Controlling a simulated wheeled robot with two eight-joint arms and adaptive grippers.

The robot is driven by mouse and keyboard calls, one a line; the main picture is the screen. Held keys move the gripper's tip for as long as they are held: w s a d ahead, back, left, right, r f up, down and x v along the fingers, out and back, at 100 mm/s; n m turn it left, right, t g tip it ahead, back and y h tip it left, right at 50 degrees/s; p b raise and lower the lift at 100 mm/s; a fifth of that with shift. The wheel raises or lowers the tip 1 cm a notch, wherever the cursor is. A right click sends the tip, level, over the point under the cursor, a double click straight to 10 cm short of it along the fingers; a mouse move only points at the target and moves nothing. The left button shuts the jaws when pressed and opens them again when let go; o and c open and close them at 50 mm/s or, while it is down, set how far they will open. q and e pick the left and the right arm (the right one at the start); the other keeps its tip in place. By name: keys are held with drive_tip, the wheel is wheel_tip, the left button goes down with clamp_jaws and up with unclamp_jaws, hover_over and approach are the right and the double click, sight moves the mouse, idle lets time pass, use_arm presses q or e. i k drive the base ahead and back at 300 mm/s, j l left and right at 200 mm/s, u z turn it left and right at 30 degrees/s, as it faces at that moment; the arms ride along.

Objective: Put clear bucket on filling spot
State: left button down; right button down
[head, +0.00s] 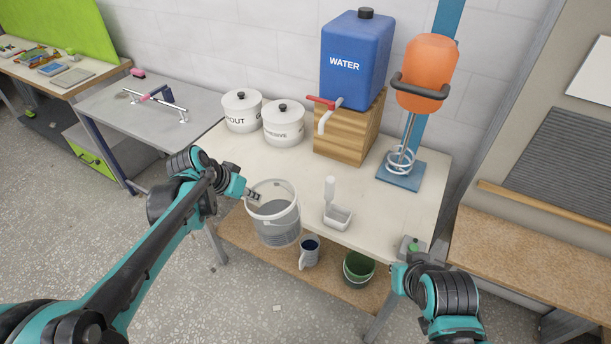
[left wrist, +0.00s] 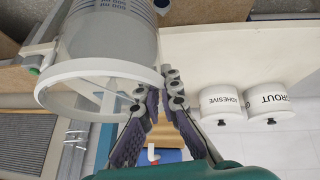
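The clear bucket (head: 274,222), see-through with a pale rim and measuring marks, is at the table's front left edge. Its base overlaps the edge in the head view; I cannot tell whether it touches the table. My left gripper (head: 254,195) is at the bucket's left rim. In the left wrist view, its fingers (left wrist: 157,90) straddle the rim, one inside the bucket (left wrist: 110,35), and look closed on its wall. The blue water tank (head: 355,55) has a red-handled tap (head: 325,112). No marked filling spot is clearly visible. My right gripper (head: 411,246) is near the table's front right corner, its fingers unclear.
A white tub with a brush (head: 338,216) sits right of the bucket. Grout (head: 242,110) and adhesive (head: 284,123) pots stand behind. An orange mixer (head: 425,75) stands at right. A jug (head: 309,252) and dark bucket (head: 358,268) are below. The central tabletop is clear.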

sight(319, 185)
drive_tip(key=i+j+z, duration=0.75)
drive_tip(key=k+l, duration=0.05)
